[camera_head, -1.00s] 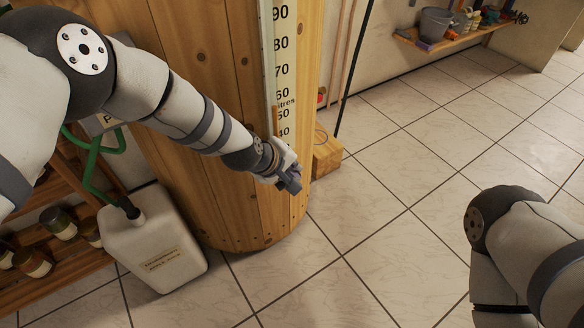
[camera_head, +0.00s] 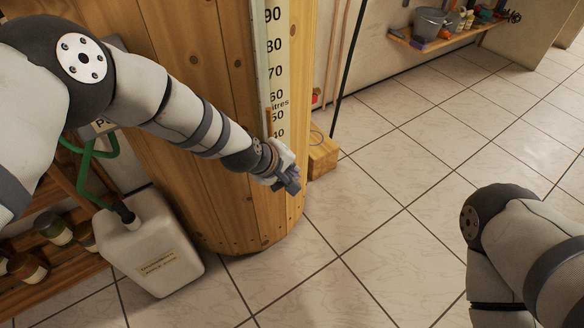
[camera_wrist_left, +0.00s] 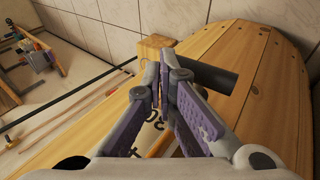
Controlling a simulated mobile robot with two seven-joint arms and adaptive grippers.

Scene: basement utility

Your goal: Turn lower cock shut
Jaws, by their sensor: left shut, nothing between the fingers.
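The wooden tank (camera_head: 215,150) carries a litre scale (camera_head: 278,70) down its front. My left gripper (camera_head: 290,184) is at the low end of the scale, in front of the tank. In the left wrist view my left gripper (camera_wrist_left: 163,78) has its purple-padded fingertips together, with nothing visible between them. A dark grey cylinder (camera_wrist_left: 215,76), possibly part of the lower cock, sticks out just right of the fingertips; I cannot tell whether they touch. The cock's handle cannot be made out, and the gripper hides that spot in the head view. My right gripper is out of view.
A white jerrycan (camera_head: 152,240) with a green hose (camera_head: 98,160) stands left of the tank. Jars (camera_head: 55,228) sit on a wooden rack. A wooden block (camera_head: 322,158) is beside the tank, with a wall shelf (camera_head: 450,38) beyond. The tiled floor (camera_head: 390,230) is clear.

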